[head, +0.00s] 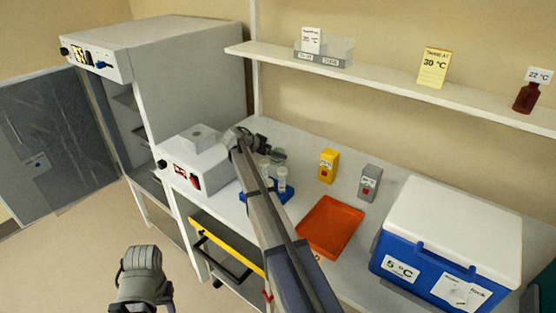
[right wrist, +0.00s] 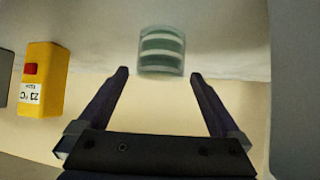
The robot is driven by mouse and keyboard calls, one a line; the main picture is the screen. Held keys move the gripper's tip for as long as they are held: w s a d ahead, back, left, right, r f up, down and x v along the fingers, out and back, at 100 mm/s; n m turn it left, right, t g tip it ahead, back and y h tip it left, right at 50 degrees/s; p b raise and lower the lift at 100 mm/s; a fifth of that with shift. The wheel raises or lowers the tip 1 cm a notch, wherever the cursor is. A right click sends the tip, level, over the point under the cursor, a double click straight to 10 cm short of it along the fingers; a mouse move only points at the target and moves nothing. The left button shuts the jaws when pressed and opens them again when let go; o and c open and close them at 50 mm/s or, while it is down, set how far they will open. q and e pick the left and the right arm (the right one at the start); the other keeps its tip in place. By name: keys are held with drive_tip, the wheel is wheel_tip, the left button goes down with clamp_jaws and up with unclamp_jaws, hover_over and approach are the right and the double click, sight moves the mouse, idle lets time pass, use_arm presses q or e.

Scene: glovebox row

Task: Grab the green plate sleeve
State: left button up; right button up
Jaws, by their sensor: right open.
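The green plate sleeve (right wrist: 161,52), a clear cylinder with stacked green plates inside, shows in the right wrist view just beyond the fingertips. In the head view only a bit of it (head: 278,154) shows, the rest hidden by my right gripper. My right gripper (right wrist: 160,74) is open, its two fingers apart on either side of the line to the sleeve, with nothing between them. In the head view the right gripper (head: 276,153) is over the back of the bench by the sleeve. My left gripper (head: 140,285) is low at the bottom left, away from the bench; its jaws are not clear.
A yellow box (head: 328,166) and a grey box (head: 369,183) stand right of the sleeve. A blue rack (head: 285,193) with tubes stands in front, partly behind my arm. An orange tray (head: 345,213) and a blue cooler (head: 440,262) are right. A grey device (head: 190,170) is left.

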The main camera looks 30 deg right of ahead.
drive_tip(key=b+x, duration=0.3)
drive_tip(key=x, duration=0.3)
drive_tip(key=shift+a+f, duration=0.1)
drive_tip(key=shift+f, duration=0.05)
drive_tip(key=shift+c, duration=0.2)
drive_tip(key=c, duration=1.4)
